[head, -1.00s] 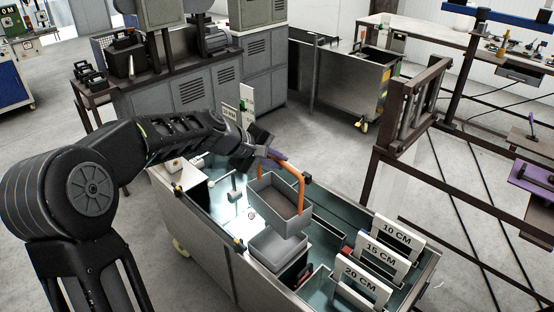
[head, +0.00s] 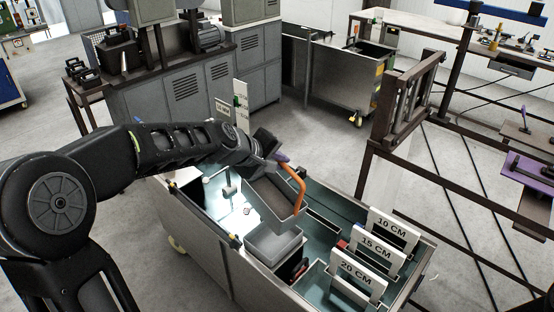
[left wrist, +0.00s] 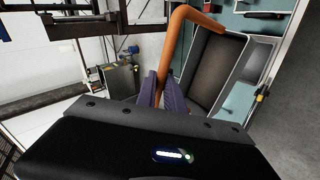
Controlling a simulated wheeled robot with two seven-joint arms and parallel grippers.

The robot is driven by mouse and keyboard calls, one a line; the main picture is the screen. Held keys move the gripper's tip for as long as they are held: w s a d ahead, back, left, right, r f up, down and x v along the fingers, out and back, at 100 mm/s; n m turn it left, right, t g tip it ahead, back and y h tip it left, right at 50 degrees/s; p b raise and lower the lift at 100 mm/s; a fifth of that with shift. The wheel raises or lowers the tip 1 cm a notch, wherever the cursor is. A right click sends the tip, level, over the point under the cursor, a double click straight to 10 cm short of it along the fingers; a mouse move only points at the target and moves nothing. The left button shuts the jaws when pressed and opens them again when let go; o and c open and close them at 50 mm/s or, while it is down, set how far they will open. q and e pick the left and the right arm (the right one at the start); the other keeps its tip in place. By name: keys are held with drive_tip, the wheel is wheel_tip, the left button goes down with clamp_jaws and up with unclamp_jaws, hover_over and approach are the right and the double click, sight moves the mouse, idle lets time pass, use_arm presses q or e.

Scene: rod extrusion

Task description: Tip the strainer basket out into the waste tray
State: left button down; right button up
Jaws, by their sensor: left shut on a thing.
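The strainer basket (head: 275,203) is a grey box with an orange handle (head: 300,188). It hangs tilted above the cart, its lower edge toward a grey open tray (head: 272,245), likely the waste tray. A gap between basket and tray cannot be judged exactly. My left gripper (head: 281,158) has purple fingers shut on the handle. In the left wrist view the fingers (left wrist: 160,92) close on the handle (left wrist: 178,40), and the basket (left wrist: 218,68) is to their right with a dark interior. I cannot tell whether anything lies inside. My right gripper is out of view.
The metal cart (head: 205,245) holds the tray and several compartments. Upright signs, such as the 20 CM sign (head: 358,278), stand at its right end. A brown frame (head: 405,110) rises behind. White plates (head: 240,100) stand at the cart's far left.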

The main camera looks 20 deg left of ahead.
use_arm(q)
drive_tip(key=d+p, duration=0.1)
drive_tip(key=p, duration=0.1)
drive_tip(key=shift+s+d+m+t+y+p, duration=0.3)
drive_tip(key=shift+s+d+y+p, duration=0.05)
drive_tip(key=shift+s+y, duration=0.05)
drive_tip(key=shift+s+d+f+y+p, duration=0.25)
drive_tip(key=shift+d+p, duration=0.2)
drive_tip(key=shift+p, duration=0.45)
drive_tip(key=shift+f, duration=0.1)
